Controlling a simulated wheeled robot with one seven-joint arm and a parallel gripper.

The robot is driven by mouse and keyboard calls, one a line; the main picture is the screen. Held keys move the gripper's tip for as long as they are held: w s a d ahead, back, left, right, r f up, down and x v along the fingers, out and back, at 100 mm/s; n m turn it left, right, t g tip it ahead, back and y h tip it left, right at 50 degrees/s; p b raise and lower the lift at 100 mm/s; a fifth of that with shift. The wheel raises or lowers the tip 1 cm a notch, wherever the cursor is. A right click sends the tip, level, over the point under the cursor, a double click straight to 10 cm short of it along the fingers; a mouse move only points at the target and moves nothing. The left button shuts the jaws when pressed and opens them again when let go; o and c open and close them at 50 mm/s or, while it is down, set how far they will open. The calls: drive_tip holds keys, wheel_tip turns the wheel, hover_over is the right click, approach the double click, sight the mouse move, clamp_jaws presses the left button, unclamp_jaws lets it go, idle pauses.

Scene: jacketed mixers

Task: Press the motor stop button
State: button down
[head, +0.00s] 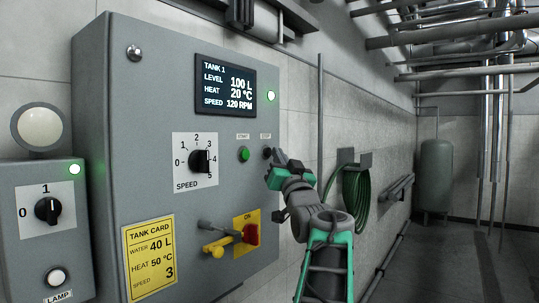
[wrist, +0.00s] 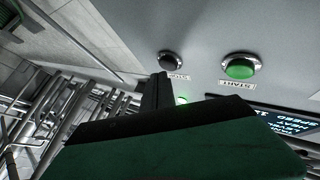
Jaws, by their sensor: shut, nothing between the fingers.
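The motor stop button (head: 266,153) is a dark round button on the grey control panel (head: 105,120), right of the green START button (head: 244,154). In the wrist view the dark stop button (wrist: 170,60) sits in a metal ring above its STOP label, and the START button (wrist: 239,67) is to its right. My gripper (head: 278,155) is shut and empty, just right of the stop button in the head view. In the wrist view its fingertips (wrist: 160,77) are just below the button and partly cover the label. I cannot tell whether they touch the button.
A green hose (head: 357,197) hangs on the wall behind my arm. The floor (head: 440,265) at right is clear.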

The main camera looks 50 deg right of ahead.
drive_tip(key=shift+w, duration=0.65)
idle(0.7)
drive_tip(key=shift+s+b, duration=0.65)
drive_tip(key=shift+s, duration=0.25)
drive_tip(key=s, duration=0.1)
drive_tip(key=s+b, duration=0.1)
drive_tip(key=s, duration=0.1)
drive_tip(key=s+b, duration=0.1)
drive_tip(key=s, duration=0.1)
drive_tip(key=shift+d, duration=0.25)
